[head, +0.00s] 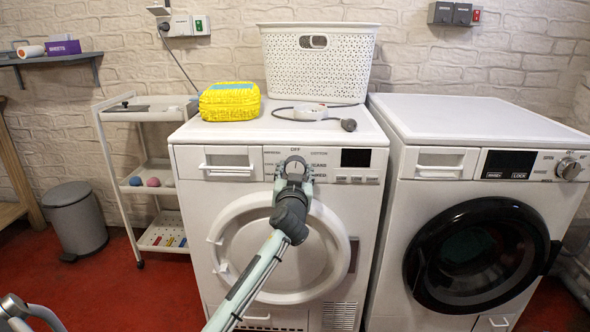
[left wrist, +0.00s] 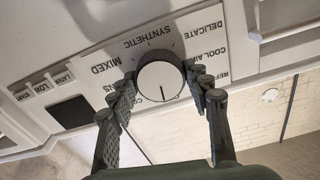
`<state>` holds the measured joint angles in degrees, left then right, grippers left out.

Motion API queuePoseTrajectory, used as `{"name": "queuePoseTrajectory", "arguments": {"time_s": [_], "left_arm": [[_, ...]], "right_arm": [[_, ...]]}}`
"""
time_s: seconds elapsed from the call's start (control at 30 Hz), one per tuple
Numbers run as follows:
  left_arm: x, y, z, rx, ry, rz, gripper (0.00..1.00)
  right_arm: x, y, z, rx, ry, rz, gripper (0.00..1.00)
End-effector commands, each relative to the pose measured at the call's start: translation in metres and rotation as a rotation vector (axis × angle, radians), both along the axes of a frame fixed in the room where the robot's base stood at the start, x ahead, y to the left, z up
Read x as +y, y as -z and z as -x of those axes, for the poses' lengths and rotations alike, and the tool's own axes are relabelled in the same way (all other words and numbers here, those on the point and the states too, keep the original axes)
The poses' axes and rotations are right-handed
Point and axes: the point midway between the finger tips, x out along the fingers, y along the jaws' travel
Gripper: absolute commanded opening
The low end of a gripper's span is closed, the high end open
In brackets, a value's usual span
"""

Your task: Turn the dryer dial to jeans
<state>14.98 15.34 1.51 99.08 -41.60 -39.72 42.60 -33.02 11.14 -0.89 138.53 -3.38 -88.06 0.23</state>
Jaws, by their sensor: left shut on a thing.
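The dryer (head: 188,235) is the white left-hand machine, with a round door below its control panel. Its dial (left wrist: 160,82) is a white knob with a dark line, ringed by labels such as MIXED, SYNTHETIC, DELICATE and COOL AIR, upside down in the left wrist view. The line points to the bottom of that view, the side where the head view shows OFF. The jeans label cannot be read for sure. My left gripper (head: 293,170) is shut on the dial, with one finger on each side in the left wrist view (left wrist: 160,88). My right gripper is not in view.
A white basket (head: 318,62), a yellow package (head: 230,102) and a corded device (head: 310,112) are on the dryer top. A washer (head: 480,118) stands close on the right. A white trolley (head: 128,117) and grey bin (head: 75,218) stand left.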

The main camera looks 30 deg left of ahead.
Motion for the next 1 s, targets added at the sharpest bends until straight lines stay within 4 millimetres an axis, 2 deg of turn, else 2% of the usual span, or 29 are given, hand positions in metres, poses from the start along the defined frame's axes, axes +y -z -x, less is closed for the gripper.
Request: {"name": "queuePoseTrajectory", "arguments": {"time_s": [0.47, 1.0], "left_arm": [[0.0, -0.002, 0.0, 0.228, 0.001, -0.368, 0.2], [0.0, -0.002, 0.0, 0.498, 0.001, -0.807, 0.2]], "right_arm": [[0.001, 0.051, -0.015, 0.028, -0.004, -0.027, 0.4], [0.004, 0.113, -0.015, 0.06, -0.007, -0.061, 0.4]]}}
